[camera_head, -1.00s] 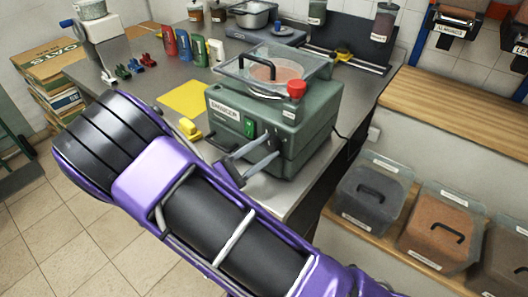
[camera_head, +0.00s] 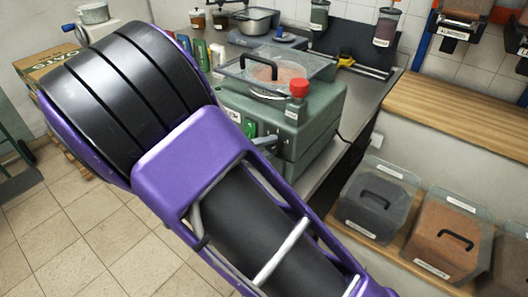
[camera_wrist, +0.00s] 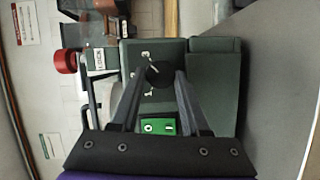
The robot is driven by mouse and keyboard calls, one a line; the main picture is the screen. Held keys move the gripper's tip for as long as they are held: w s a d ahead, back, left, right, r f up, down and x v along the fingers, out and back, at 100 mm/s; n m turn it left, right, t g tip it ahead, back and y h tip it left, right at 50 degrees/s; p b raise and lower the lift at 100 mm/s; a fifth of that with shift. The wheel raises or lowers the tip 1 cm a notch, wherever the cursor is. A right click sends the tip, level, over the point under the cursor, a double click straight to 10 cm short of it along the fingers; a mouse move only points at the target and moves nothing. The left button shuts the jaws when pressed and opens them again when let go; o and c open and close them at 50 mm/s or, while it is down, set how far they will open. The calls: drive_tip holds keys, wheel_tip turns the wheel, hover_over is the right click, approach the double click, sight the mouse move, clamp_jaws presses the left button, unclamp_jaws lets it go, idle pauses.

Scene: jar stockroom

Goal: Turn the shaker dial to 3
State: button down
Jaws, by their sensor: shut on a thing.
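The green shaker (camera_head: 318,125) stands on the grey bench, with a clear lidded tray of reddish grains on top. In the wrist view its front panel (camera_wrist: 170,52) holds a round black dial (camera_wrist: 158,74) with a white mark and small white numerals around it. My gripper (camera_wrist: 161,77) is shut on the dial, one finger on each side. A green rocker switch (camera_wrist: 158,127) lies between the fingers, nearer the palm.
A red knob (camera_head: 298,88) sticks up from the shaker's top; it also shows in the wrist view (camera_wrist: 65,61). A wooden counter (camera_head: 470,108) and lidded bins (camera_head: 377,200) stand at the right. Tiled floor (camera_head: 110,235) is free at lower left.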

drive_tip(key=shift+m+y, duration=0.6)
drive_tip(key=shift+m, duration=0.3)
drive_tip(key=shift+c, duration=1.9)
unclamp_jaws()
drive_tip(key=shift+r, duration=0.1)
